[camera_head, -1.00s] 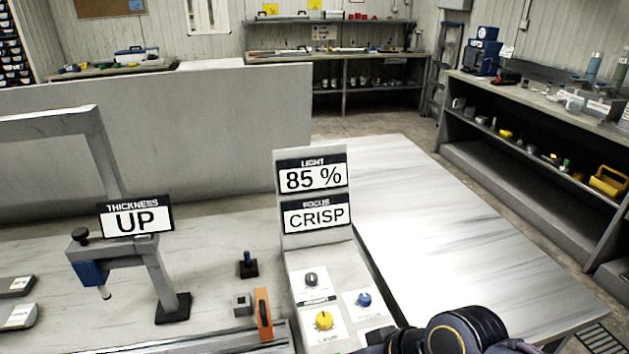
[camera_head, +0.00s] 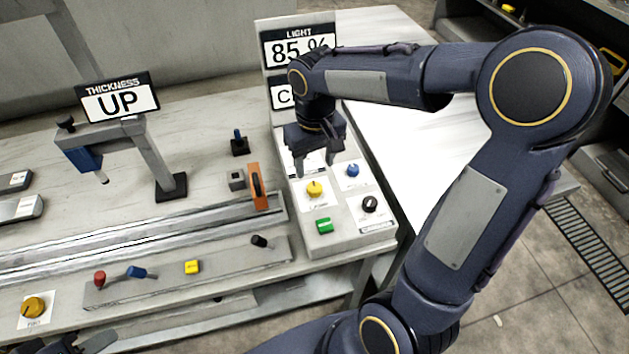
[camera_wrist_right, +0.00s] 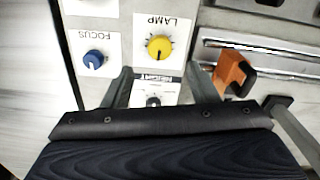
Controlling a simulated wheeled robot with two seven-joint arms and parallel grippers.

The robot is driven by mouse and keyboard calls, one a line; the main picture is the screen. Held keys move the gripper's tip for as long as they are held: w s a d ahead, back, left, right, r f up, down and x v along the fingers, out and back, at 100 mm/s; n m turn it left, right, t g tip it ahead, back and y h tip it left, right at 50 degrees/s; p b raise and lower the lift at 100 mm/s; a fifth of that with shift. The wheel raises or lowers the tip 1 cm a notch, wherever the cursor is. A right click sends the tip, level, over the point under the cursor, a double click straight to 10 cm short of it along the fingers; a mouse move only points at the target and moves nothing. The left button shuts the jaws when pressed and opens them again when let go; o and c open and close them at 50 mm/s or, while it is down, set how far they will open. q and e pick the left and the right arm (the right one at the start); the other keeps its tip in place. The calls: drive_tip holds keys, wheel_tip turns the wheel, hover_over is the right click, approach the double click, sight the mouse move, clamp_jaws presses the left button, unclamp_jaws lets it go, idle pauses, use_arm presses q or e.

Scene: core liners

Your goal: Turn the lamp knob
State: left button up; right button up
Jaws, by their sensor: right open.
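The lamp knob is yellow and round (camera_head: 314,188), on a white plate of the grey control panel (camera_head: 350,237). In the right wrist view the knob (camera_wrist_right: 159,48) sits under the printed word LAMP, just past the fingertips and roughly centred between them. My right gripper (camera_head: 316,168) points down over the panel, open and empty, slightly behind the lamp knob and apart from it. In the wrist view its two fingers (camera_wrist_right: 159,76) stand either side of a dark knob (camera_wrist_right: 153,101). A dark part at the bottom left edge may be my left gripper (camera_head: 62,344); its jaws are unclear.
A blue focus knob (camera_head: 352,170), a black knob (camera_head: 369,204) and a green button (camera_head: 324,225) are close by on the panel. An orange piece (camera_head: 257,187) stands left of it. The light display (camera_head: 299,50) reads 85 %, partly covered by my arm.

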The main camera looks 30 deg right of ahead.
sight(315, 187)
wheel_tip(315, 187, down, 8)
drive_tip(key=shift+r, duration=0.1)
idle(0.4)
